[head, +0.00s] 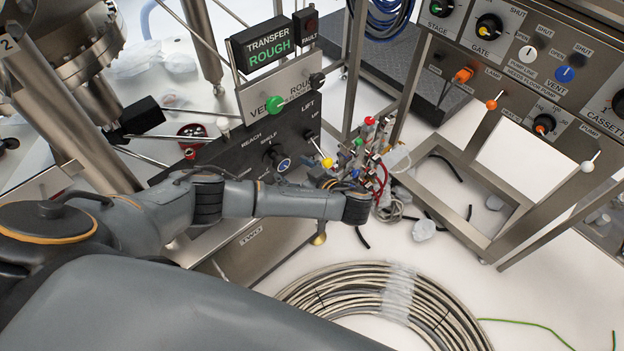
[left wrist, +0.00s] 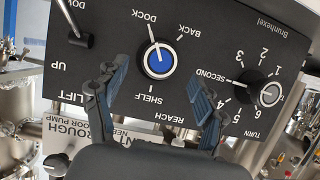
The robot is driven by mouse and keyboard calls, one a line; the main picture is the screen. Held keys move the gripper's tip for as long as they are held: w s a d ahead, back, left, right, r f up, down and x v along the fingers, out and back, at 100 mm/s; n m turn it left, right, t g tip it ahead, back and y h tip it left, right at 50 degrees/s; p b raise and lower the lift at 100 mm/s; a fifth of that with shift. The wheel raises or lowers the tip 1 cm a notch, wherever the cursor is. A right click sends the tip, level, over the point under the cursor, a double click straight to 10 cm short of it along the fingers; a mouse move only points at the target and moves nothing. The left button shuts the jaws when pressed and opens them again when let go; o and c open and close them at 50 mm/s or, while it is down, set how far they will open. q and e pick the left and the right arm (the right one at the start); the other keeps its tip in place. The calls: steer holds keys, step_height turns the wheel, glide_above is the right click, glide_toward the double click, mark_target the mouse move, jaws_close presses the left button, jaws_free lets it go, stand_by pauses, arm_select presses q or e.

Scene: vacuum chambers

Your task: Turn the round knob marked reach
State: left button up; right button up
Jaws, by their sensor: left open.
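The round reach knob (head: 281,162) is black with a blue cap, on the dark upright panel in the head view. In the left wrist view the knob (left wrist: 160,60) appears upside down, with the labels REACH, SHELF, DOCK and BACK around it. My left gripper (head: 318,178) is open and empty in front of the panel. In the left wrist view its two fingers (left wrist: 155,78) stand apart, one on each side of the knob's lower area; I see no contact. My right gripper is not in view.
A numbered turn knob (left wrist: 268,94) sits right of the reach knob in the left wrist view, and a lift lever (left wrist: 82,38) left. A yellow-tipped lever (head: 326,161) is close to my gripper. Cables and small valves (head: 378,160) crowd beside it. Coiled hose (head: 300,288) lies on the floor.

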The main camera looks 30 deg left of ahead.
arm_select(q)
steer(key=p+v, duration=0.3)
steer(key=v, duration=0.4)
steer(key=shift+d+p, duration=0.15)
steer(key=shift+p, duration=0.25)
stand_by(0.3)
steer(key=s+f+m+g+h, duration=0.2)
steer(key=s+f+m+h, duration=0.3)
steer(key=f, duration=0.7)
steer(key=s+f+m+g+h, duration=0.2)
steer(key=s+f+m, duration=0.4)
steer(key=f, duration=0.7)
steer(key=s+f+m+h, duration=0.1)
steer(key=s+f, duration=0.3)
steer(key=s, duration=0.5)
steer(key=s+a+f+m+h, duration=0.1)
steer(key=s+f, duration=0.4)
steer(key=s, duration=0.5)
steer(key=s+a+f+m+h, duration=0.1)
steer(key=s+f+m+h, duration=0.1)
steer(key=s, duration=0.7)
step_height(320, 180, down, 3)
steer(key=shift+s+a+r+m+h, duration=0.25)
steer(key=shift+s+m+h, duration=0.15)
steer(key=shift+h, duration=0.3)
